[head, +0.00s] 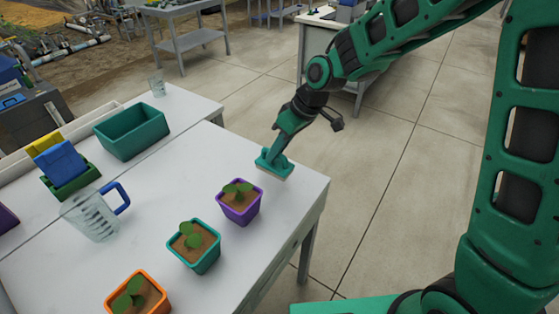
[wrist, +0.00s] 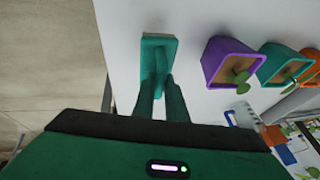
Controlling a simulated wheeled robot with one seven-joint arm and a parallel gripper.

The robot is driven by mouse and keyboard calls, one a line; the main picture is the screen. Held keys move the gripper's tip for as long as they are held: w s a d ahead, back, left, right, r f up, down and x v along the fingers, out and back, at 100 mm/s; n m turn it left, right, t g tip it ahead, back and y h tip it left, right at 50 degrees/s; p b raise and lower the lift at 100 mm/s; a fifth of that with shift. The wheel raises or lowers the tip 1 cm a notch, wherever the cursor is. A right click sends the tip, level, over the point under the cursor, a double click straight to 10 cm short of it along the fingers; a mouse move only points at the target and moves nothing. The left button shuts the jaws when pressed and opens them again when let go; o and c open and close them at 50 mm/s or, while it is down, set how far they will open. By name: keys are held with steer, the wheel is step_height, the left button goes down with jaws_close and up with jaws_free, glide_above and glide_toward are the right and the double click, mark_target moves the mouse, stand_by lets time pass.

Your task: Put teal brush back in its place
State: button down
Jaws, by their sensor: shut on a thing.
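The teal brush (head: 274,164) is at the right end of the white table, near its corner, with pale bristles facing down. My gripper (head: 281,149) is shut on it from above. In the wrist view the teal brush (wrist: 159,44) shows as a flat block with a raised grip between the fingertips of my gripper (wrist: 161,82). I cannot tell whether the bristles touch the table. No marked place for the brush can be made out.
Purple (head: 239,203), teal (head: 193,246) and orange (head: 138,297) potted seedlings line the near edge of the table (head: 150,190). A clear jug (head: 92,217) with a blue handle, a teal bin (head: 131,132), a green holder with blue and yellow things (head: 70,180) and a clear cup (head: 157,84) stand further left.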

mark_target(277, 163)
steer(key=shift+f, duration=1.95)
steer(key=shift+f, duration=0.1)
steer(key=c, duration=1.8)
jaws_free()
steer(key=v, duration=1.2)
